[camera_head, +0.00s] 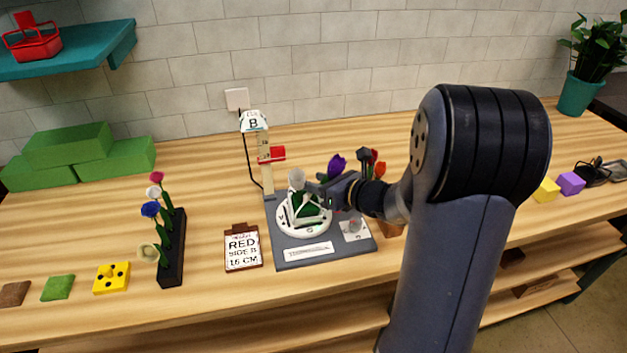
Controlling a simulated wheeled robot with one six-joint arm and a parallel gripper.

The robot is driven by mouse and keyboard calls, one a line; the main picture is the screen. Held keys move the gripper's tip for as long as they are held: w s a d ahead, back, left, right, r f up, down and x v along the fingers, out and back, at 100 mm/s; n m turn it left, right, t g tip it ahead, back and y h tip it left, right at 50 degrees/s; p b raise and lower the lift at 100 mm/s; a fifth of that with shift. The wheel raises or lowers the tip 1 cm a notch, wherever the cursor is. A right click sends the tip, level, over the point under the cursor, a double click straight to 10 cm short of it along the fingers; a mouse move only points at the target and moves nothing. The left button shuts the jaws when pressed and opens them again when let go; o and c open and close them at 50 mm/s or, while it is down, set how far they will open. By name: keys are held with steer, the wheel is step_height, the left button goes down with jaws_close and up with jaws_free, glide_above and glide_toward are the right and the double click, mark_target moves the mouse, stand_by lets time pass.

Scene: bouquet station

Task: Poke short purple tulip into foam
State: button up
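A purple tulip (336,166) shows its bloom just above and behind my gripper; its stem is hidden, so I cannot tell what holds it. My gripper (317,190) reaches in from the right, close beside the green foam (307,207). The foam sits on a white round turntable (302,232) on a dark grey base (328,254). A pale grey-white bloom (297,177) stands at the foam's upper left. The fingers are small and dark, partly overlapping the foam, and I cannot tell whether they are open or shut.
A post with a "B" sign (252,122) rises behind the turntable. A card (242,248) reads RED, SIDE B, 16 CM. A black flower rack (171,250) stands left. Red blooms (378,170) show behind my arm. The table between rack and card is clear.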

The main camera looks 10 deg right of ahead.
steer(key=shift+f+p+v, duration=0.15)
steer(key=shift+p+v, duration=0.1)
steer(key=shift+v, duration=0.7)
steer(key=shift+f+p+v, duration=0.2)
steer(key=shift+v, duration=0.75)
steer(key=shift+d+r, duration=0.1)
steer(key=shift+d, duration=0.05)
steer(key=o, duration=0.6)
steer(key=shift+r, duration=0.1)
steer(key=shift+c, duration=0.2)
